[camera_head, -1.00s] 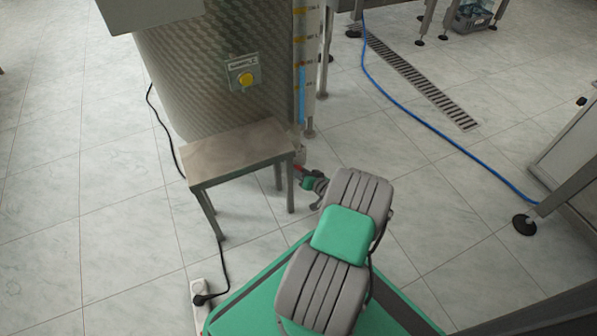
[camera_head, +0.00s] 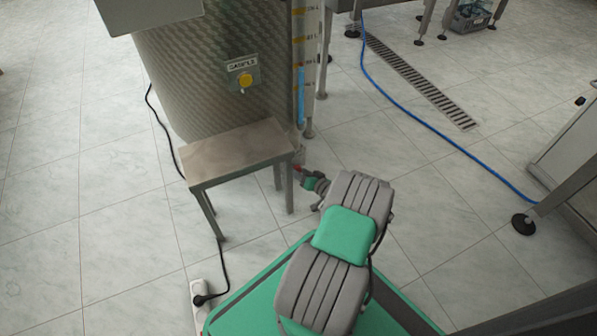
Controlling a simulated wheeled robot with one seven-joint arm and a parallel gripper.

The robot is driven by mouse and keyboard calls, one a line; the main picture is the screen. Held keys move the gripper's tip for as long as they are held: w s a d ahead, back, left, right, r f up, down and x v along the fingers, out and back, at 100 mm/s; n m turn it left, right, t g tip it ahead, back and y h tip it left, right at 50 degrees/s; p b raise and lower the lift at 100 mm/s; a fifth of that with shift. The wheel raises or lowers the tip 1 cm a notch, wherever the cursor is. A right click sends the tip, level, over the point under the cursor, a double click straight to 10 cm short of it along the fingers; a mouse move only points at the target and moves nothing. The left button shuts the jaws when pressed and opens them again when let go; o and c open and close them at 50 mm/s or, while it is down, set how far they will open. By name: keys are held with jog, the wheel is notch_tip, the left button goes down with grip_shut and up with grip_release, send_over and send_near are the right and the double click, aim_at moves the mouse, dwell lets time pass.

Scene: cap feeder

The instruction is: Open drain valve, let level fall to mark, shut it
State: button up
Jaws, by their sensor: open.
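The metal tank (camera_head: 205,80) stands at the upper middle. A sight tube with a blue liquid column (camera_head: 300,95) runs up its right side beside a yellowish scale (camera_head: 313,60) with several marks. A small red part, seemingly the drain valve handle (camera_head: 297,168), shows low at the tank's right, by the stool's corner. My gripper (camera_head: 304,172) is at this red part, small and partly hidden behind my arm and the stool. Its jaws are open; whether they touch the handle I cannot tell.
A metal stool (camera_head: 238,152) stands in front of the tank, close left of my gripper. A blue hose (camera_head: 430,128) and a floor drain grate (camera_head: 420,83) lie right. A black cable (camera_head: 222,265) reaches a power strip (camera_head: 200,308).

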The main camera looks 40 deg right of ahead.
jog(key=p+v, duration=0.2)
jog(key=v, duration=0.5)
jog(key=shift+p, duration=0.3)
jog(key=shift+s, duration=0.1)
